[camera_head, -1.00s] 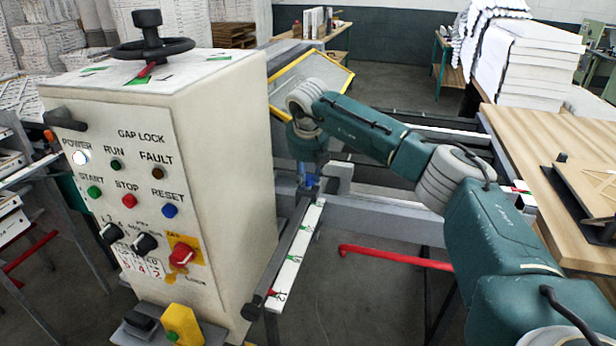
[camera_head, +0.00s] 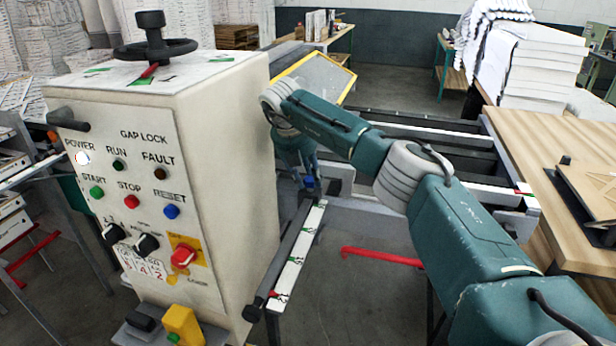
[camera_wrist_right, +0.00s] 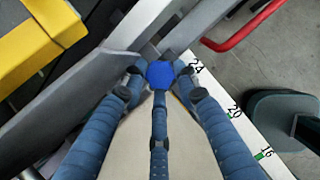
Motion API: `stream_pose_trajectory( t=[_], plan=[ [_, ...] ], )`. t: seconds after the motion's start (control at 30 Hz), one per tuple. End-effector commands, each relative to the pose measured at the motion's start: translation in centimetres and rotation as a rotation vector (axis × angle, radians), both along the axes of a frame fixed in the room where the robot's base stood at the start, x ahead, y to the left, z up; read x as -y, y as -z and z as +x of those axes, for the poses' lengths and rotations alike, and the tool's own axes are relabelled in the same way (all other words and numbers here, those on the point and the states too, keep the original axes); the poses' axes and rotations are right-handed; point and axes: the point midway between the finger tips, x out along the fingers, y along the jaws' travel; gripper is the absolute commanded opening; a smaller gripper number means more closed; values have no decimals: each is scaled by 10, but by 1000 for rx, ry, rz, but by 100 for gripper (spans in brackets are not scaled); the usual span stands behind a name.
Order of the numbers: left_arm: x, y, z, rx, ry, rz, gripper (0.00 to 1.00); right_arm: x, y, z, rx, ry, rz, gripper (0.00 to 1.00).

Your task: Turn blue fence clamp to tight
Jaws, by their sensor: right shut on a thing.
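The blue fence clamp (camera_head: 309,182) sits at the far end of the fence scale bar (camera_head: 297,262). In the right wrist view the clamp (camera_wrist_right: 160,74) is a round blue knob at the centre, between my fingertips. My right gripper (camera_head: 303,184) reaches down to it from above, beside the control box. In the wrist view its fingers (camera_wrist_right: 160,90) are closed around the knob, one from each side and one from below. The clamp's underside is hidden. My left gripper is in neither view.
The tall control box (camera_head: 180,160), with buttons and a handwheel (camera_head: 154,48), stands close left of my right arm. A red bar (camera_head: 382,257) lies low to the right. A wooden table (camera_head: 540,160) is at the right. A yellow-framed guard (camera_head: 320,78) is behind.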

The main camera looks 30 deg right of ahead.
Motion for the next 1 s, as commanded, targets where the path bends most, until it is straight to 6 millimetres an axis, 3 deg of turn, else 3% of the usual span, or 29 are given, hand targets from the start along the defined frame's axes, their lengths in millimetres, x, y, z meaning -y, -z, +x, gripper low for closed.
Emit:
stream_pose_trajectory(
  t=[0.03,0.37,0.4,0.5,1.0],
  plan=[
    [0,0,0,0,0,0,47,-2,7,-4,-19,5,6,4],
    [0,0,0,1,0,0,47,-2,7,-4,-19,5,6,4],
    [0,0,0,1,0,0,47,-2,7,-4,-19,5,6,32],
    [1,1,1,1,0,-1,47,-2,7,-4,-19,5,5,47],
    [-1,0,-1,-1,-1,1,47,0,1,-1,-4,5,0,47]
  ],
)
